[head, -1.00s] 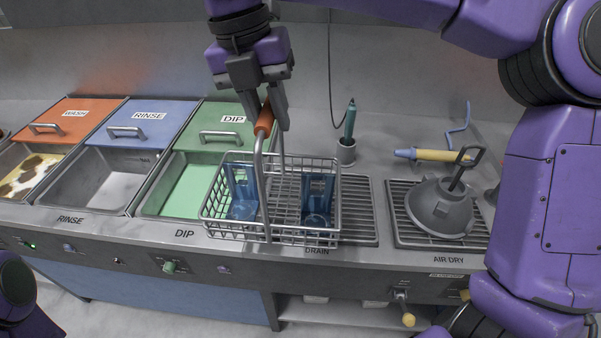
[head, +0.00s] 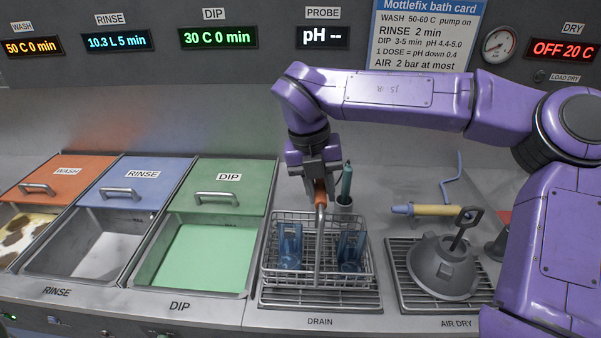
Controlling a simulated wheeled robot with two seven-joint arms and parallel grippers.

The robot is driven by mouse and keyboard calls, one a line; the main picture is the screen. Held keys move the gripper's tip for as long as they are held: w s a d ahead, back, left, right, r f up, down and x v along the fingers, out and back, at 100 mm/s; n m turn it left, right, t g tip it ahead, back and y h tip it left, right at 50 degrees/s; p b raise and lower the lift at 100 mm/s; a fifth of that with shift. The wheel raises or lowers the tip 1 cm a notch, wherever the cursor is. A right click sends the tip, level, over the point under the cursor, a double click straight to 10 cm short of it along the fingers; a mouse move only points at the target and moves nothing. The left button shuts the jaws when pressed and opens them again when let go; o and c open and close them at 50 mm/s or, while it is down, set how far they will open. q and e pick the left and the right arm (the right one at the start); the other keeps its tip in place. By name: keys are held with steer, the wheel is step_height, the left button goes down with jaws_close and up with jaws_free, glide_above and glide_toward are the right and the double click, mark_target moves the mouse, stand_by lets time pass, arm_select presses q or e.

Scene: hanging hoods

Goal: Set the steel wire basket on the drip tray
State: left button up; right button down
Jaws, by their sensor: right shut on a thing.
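The steel wire basket (head: 272,262) is in the middle of the head view, with blue clear pieces (head: 290,246) inside it. It is upright over the slatted drip tray (head: 355,300) marked DRAIN. Whether its base touches the slats or hangs just above them I cannot tell. My right gripper (head: 320,183) is shut on the orange-brown grip of the basket's handle, above the basket. The fingertips partly hide that grip. My left gripper is out of view.
The green DIP bath (head: 205,258) lies left of the basket, with RINSE (head: 95,240) and WASH beyond. A grey bell-shaped hood (head: 443,268) stands on the AIR DRY rack at right. A teal-handled probe (head: 346,182) stands in a cup behind the basket.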

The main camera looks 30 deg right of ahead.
steer(key=shift+d+f, duration=0.5)
steer(key=shift+d, duration=0.05)
steer(key=f, duration=0.3)
steer(key=shift+d+f+p, duration=0.2)
steer(key=shift+f+p, duration=0.1)
steer(key=shift+f, duration=0.05)
steer(key=shift+f, duration=0.1)
steer(key=c, duration=0.9)
jaws_free()
steer(key=r, duration=0.4)
steer(key=a+r+b, duration=0.1)
steer(key=r, duration=0.3)
steer(key=w+a+r, duration=0.1)
steer(key=r, duration=0.3)
steer(key=shift+w+b, duration=0.1)
steer(key=shift+b, duration=0.2)
